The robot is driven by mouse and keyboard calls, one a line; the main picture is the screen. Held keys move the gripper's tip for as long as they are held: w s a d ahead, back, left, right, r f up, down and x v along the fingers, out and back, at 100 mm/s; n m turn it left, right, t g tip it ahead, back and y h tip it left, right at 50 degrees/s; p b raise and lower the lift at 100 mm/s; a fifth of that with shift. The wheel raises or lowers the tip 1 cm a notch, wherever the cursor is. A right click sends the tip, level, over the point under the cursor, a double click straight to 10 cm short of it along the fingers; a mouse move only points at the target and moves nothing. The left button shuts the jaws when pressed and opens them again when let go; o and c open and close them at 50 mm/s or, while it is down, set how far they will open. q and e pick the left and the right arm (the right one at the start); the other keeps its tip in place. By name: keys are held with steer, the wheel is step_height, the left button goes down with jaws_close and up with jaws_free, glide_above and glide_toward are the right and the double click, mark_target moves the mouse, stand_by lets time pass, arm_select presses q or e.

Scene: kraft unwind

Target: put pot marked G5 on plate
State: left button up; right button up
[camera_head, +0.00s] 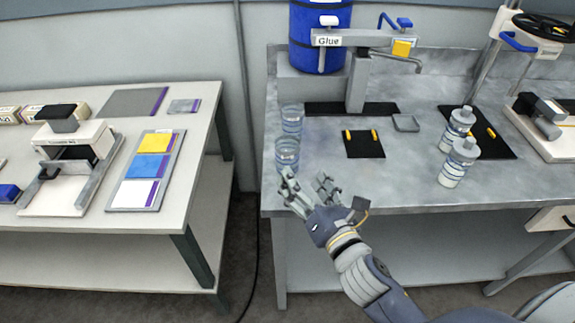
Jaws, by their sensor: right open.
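Two clear pots with blue bands stand at the left end of the metal bench: a rear one (291,118) and a front one (287,152). Two white-lidded pots, a rear one (459,122) and a front one (457,163), stand further right. No G5 mark is legible on any of them. A black square plate (364,148) with two yellow pieces lies mid-bench, with nothing standing on it. My right gripper (307,181) is open and empty, just in front of and below the front clear pot, near the bench's front edge. My left gripper is out of view.
A blue glue drum (307,45) and a grey dispenser (357,80) stand behind the plate. A small grey tray (406,123) sits right of it. A clamp device (545,110) is at far right. A separate table (95,220) stands left, across a gap.

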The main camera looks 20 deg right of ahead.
mark_target(292, 154)
steer(key=w+n, duration=0.2)
steer(key=w, duration=0.1)
steer(key=w+r+n+p, duration=0.1)
steer(key=w+n, duration=0.1)
steer(key=n, duration=0.1)
steer(key=shift+w+r+n, duration=0.1)
steer(key=shift+w+n, duration=0.2)
steer(key=shift+w, duration=0.1)
steer(key=shift+w+r+p, duration=0.1)
steer(key=shift+w+p, duration=0.2)
steer(key=shift+p, duration=0.1)
steer(key=w, duration=0.2)
steer(key=w+p, duration=0.1)
steer(key=shift+w+a, duration=0.25)
steer(key=shift+a, duration=0.05)
steer(key=shift+w, duration=0.5)
steer(key=shift+s, duration=0.1)
steer(key=c, duration=0.4)
jaws_close()
